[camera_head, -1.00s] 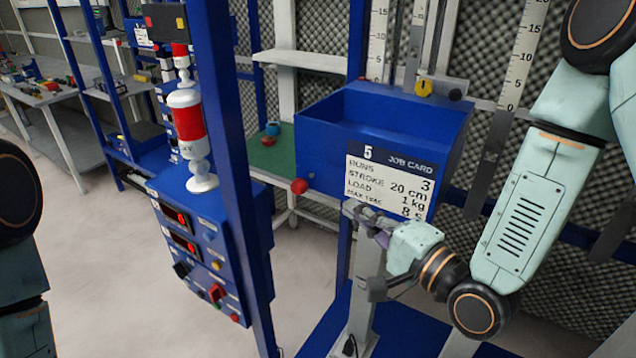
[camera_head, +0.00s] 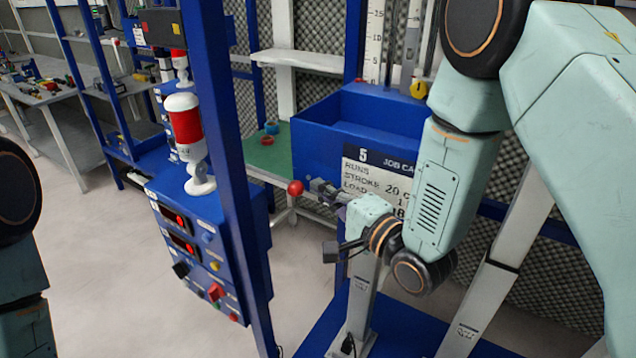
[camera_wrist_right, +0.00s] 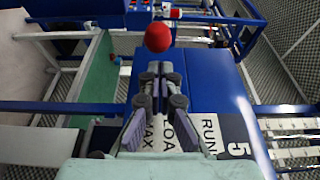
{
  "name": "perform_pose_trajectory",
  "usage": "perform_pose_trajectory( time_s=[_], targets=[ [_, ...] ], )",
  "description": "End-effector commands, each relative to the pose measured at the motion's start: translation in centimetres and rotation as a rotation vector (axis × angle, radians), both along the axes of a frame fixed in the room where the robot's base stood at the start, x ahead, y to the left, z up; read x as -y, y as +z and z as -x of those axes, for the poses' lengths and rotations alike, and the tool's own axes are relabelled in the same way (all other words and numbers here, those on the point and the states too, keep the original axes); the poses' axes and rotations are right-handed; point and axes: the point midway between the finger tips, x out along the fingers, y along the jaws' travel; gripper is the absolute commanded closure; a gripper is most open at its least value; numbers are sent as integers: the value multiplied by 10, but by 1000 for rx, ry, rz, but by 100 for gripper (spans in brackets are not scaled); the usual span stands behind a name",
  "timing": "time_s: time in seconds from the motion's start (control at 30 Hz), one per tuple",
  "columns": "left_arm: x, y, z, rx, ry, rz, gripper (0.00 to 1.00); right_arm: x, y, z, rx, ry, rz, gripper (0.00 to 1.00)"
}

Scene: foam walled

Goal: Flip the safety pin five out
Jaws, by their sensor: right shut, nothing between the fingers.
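The safety pin shows as a red ball knob (camera_head: 295,188) at the lower left corner of the blue bin (camera_head: 330,150), whose job card (camera_head: 385,181) reads 5. The knob also shows in the right wrist view (camera_wrist_right: 158,37), just ahead of the fingertips. My right gripper (camera_head: 316,186) is in front of the card, close to the right of the knob. In the wrist view its fingers (camera_wrist_right: 160,68) are closed together and hold nothing, with a small gap to the knob. The pin's shaft is not clearly visible. My left gripper is out of view; only arm parts show at the left edge.
A blue post (camera_head: 232,170) and a control box with a red-banded lamp (camera_head: 187,130) stand left of the bin. A green-topped bench (camera_head: 262,155) with small rings is behind. Open floor lies at left. My right arm hides part of the bin and card.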

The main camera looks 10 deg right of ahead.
Motion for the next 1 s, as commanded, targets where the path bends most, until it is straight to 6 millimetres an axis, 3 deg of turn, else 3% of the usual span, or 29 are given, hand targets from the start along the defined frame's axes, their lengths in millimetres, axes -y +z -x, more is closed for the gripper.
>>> perform_pose_trajectory(
  time_s=[0.23,1.0],
  targets=[
    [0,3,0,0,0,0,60,-7,0,-15,-1,0,0,100],
    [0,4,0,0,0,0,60,-9,0,-14,-1,0,0,100]
  ],
)
